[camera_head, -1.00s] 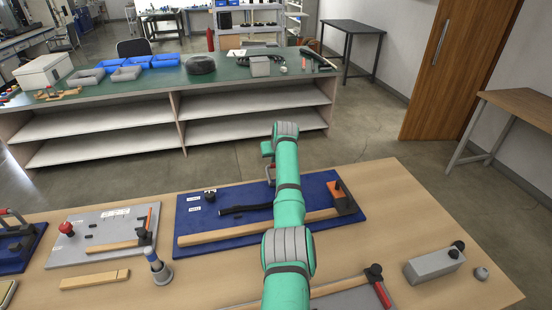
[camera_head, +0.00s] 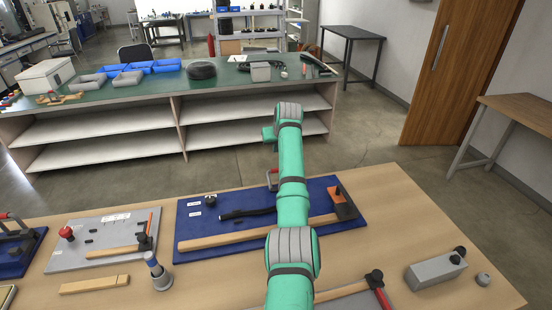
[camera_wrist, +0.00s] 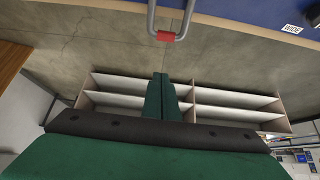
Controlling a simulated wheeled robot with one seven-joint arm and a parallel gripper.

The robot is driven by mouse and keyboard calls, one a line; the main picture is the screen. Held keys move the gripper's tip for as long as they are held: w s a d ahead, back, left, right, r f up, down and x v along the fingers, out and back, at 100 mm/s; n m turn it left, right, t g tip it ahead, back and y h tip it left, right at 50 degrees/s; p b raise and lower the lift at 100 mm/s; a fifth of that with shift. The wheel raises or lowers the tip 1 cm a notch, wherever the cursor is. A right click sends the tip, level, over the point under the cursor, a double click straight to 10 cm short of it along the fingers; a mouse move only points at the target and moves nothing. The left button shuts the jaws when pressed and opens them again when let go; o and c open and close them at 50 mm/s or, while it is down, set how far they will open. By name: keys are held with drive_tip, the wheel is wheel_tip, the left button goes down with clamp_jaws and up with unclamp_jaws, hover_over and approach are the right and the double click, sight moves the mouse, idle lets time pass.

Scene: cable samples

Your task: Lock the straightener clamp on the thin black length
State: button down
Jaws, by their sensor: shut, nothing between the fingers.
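A blue board (camera_head: 212,240) lies on the near table, with a dark length (camera_head: 246,213) and a long wooden bar on it. A metal clamp handle with a red grip (camera_head: 272,178) stands at the board's far edge, partly hidden by my arm. In the wrist view, the bent metal handle with its red grip (camera_wrist: 166,36) shows at the top, just beyond the fingertips and apart from them. My gripper (camera_wrist: 163,78) is shut and empty, its green fingers together. In the head view my arm hides much of it. I cannot tell the clamp's lock state.
A grey board (camera_head: 75,258) with a red knob lies to the left. A red-handled tool (camera_head: 381,293) and a grey block (camera_head: 432,268) lie at right. A wooden block (camera_head: 95,284) lies at front left. Open floor separates this table from the green-topped bench (camera_head: 225,78).

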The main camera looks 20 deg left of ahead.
drive_tip(key=shift+s+r, duration=0.2)
drive_tip(key=shift+r, duration=1.1)
drive_tip(key=shift+s+r, duration=0.2)
drive_tip(key=shift+r, duration=1.05)
